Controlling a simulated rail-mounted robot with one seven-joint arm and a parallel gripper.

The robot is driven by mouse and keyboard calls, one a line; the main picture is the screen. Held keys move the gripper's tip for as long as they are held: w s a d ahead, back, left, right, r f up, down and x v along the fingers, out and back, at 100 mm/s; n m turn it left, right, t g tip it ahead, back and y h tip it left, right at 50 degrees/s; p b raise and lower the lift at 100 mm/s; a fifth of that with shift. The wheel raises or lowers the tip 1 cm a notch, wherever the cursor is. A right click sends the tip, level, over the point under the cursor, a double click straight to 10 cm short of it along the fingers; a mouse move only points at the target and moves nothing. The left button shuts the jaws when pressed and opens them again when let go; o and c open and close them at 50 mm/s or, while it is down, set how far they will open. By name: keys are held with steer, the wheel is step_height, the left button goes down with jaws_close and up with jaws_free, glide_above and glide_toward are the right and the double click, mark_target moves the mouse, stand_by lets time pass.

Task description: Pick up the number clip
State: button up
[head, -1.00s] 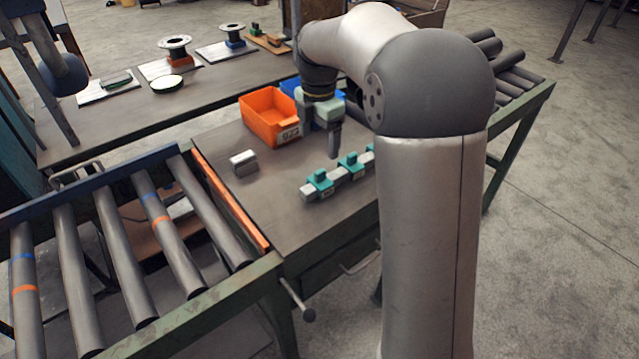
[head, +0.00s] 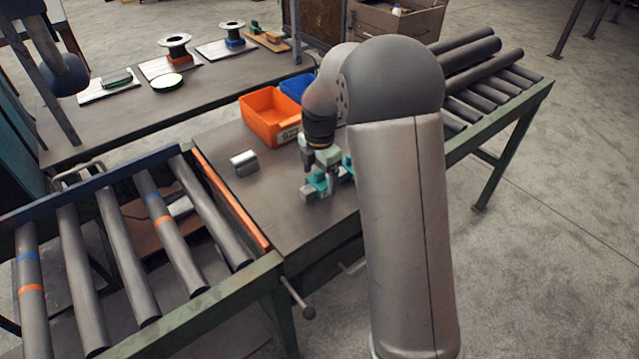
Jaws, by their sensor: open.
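Teal number clips sit on a grey bar on the workbench; the nearest number clip (head: 316,183) shows at the bar's left end, and part of another shows just right of my gripper. The grey bar (head: 308,195) is partly covered by my gripper and arm, which also hide its right end. My gripper (head: 326,184) points down at the left part of the bar, close over the clips. Its jaws are open. I cannot tell whether a finger touches a clip, and the number labels are too small to read.
An orange bin (head: 268,116) and a blue bin (head: 297,90) stand behind the bar. A small metal block (head: 244,162) lies to the left on the bench. An orange strip (head: 228,198) edges the bench beside the left rollers. Dark pipes (head: 470,58) lie at the right.

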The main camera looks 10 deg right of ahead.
steer(key=c, duration=1.1)
steer(key=shift+r, duration=0.1)
